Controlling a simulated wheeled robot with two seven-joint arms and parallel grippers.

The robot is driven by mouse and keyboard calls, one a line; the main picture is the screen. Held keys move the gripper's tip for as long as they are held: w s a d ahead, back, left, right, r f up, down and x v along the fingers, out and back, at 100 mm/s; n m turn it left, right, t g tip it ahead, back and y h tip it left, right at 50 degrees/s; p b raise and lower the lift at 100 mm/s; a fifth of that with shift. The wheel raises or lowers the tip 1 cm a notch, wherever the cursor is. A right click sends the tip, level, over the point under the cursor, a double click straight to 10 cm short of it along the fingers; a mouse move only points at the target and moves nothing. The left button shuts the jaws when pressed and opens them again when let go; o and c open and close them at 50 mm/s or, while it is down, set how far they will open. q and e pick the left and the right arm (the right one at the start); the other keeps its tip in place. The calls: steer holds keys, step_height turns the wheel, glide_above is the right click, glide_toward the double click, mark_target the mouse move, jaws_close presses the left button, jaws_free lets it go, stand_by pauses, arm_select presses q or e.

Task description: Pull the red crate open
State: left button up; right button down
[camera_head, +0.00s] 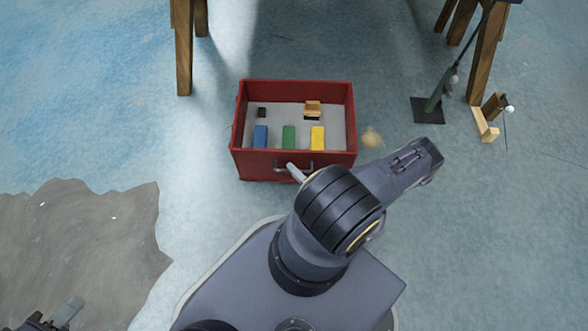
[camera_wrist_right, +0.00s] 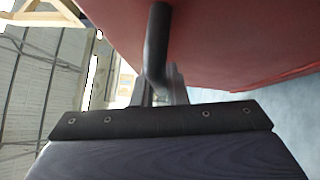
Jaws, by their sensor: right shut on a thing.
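My right gripper (camera_head: 296,172) reaches the handle from the front. In the right wrist view the crate's red wall (camera_wrist_right: 235,40) fills the upper right and the dark handle bar (camera_wrist_right: 157,45) runs down to my right gripper's fingers (camera_wrist_right: 160,90), which are shut on it. My left gripper (camera_head: 52,318) is at the bottom left corner, far from the crate and partly cut off; its opening is unclear.
Inside the crate are blue (camera_head: 261,136), green (camera_head: 289,137) and yellow (camera_head: 318,137) blocks, a small black piece (camera_head: 262,112) and a wooden piece (camera_head: 312,109). Wooden legs (camera_head: 183,50) stand behind it. A dark stand (camera_head: 427,108) is at right. Floor beside the crate is mostly clear.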

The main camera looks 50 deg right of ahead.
steer(key=c, duration=1.5)
jaws_free()
steer(key=shift+o, duration=0.2)
steer(key=shift+s, duration=0.1)
